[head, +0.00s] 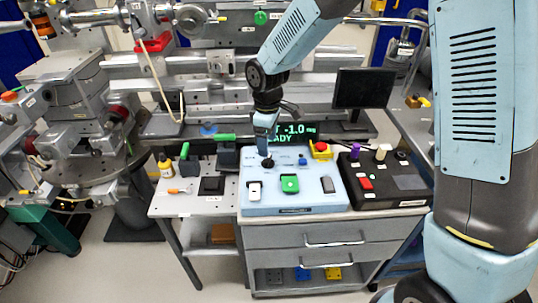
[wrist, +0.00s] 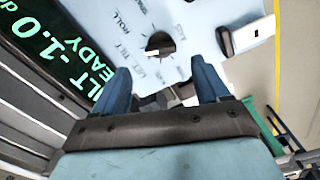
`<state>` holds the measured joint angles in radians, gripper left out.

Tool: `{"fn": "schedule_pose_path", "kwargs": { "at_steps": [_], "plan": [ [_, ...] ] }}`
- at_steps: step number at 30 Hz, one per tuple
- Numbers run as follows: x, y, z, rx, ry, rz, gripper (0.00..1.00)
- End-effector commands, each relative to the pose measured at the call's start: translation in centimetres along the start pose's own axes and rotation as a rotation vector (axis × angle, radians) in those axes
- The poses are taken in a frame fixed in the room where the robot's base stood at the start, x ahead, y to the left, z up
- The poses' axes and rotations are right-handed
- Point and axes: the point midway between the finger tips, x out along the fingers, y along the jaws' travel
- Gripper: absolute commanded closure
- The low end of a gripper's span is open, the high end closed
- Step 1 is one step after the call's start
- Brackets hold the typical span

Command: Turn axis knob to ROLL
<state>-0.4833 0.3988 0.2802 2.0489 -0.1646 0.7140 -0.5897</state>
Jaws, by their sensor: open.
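The axis knob (wrist: 159,45) is a dark round knob on the pale blue panel (wrist: 190,20), with a white mark pointing left, roughly at the TILT label. The ROLL label (wrist: 122,22) is printed above that in the wrist view. The knob (head: 267,162) also shows in the head view, just below my gripper (head: 265,148). In the wrist view my gripper (wrist: 164,78) is open, its two blue fingers apart and empty, with the knob just beyond the gap. I cannot tell whether a finger touches it. The display (head: 296,133) reads -1.0 and is partly hidden by my arm.
A black control box (head: 410,184) stands at right. Beamline rails run behind.

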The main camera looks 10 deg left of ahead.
Motion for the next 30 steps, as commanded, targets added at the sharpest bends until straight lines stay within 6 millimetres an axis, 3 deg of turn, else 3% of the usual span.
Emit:
{"fn": "schedule_pose_path", "kwargs": {
  "at_steps": [3, 10, 23, 30],
  "plan": [
    [2.2, -0.1, 0.1, 0.000, -0.003, -0.003, 0.26],
    [5.0, -0.1, 0.0, -0.001, -0.002, -0.002, 0.26],
    [5.9, 0.0, 0.0, 0.000, 0.000, 0.000, 0.26],
    [5.9, 0.0, 0.0, 0.000, 0.000, 0.000, 0.46]
  ]
}}
